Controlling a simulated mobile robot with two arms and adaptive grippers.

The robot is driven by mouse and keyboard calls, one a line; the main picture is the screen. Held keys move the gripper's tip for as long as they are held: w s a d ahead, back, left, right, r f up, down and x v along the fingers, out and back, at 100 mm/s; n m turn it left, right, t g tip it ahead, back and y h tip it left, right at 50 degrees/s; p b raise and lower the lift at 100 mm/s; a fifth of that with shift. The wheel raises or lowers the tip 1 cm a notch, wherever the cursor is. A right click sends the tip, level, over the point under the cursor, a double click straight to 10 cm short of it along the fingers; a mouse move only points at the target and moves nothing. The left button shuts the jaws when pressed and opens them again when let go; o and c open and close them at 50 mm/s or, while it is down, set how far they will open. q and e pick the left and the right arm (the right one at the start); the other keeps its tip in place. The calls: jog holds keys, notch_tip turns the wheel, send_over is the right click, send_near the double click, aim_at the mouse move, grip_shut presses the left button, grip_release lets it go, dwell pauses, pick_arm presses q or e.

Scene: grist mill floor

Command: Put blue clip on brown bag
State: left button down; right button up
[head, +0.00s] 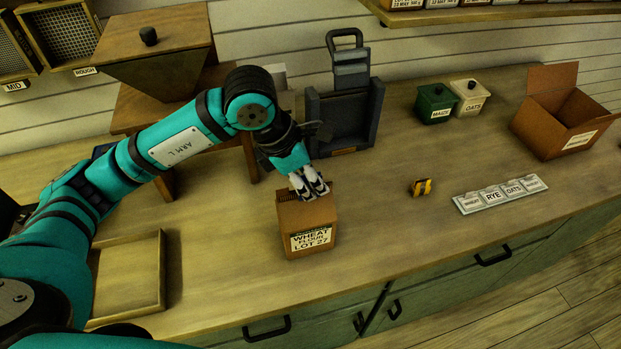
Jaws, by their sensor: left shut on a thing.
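The brown bag (307,222) stands upright on the counter, with a label reading wheat flour, lot 27 on its front. My left gripper (309,191) points down at the bag's top edge. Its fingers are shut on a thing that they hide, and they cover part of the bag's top. I cannot make out the blue clip; no blue clip shows on the open counter. My right gripper is out of view.
A yellow and black clip-like piece (421,187) lies right of the bag, near a labelled strip (500,194). Behind stand a dark sealer-like device (345,118), two small canisters and an open carton (567,125). A wooden tray (160,270) lies left.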

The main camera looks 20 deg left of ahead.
pick_arm(q)
jog(key=shift+f, duration=0.1)
dwell(0.4)
dwell(0.3)
jog(key=c, duration=1)
grip_release()
jog(key=shift+r+p, duration=1.15)
jog(key=shift+r, duration=1.9)
jog(key=shift+f, duration=0.1)
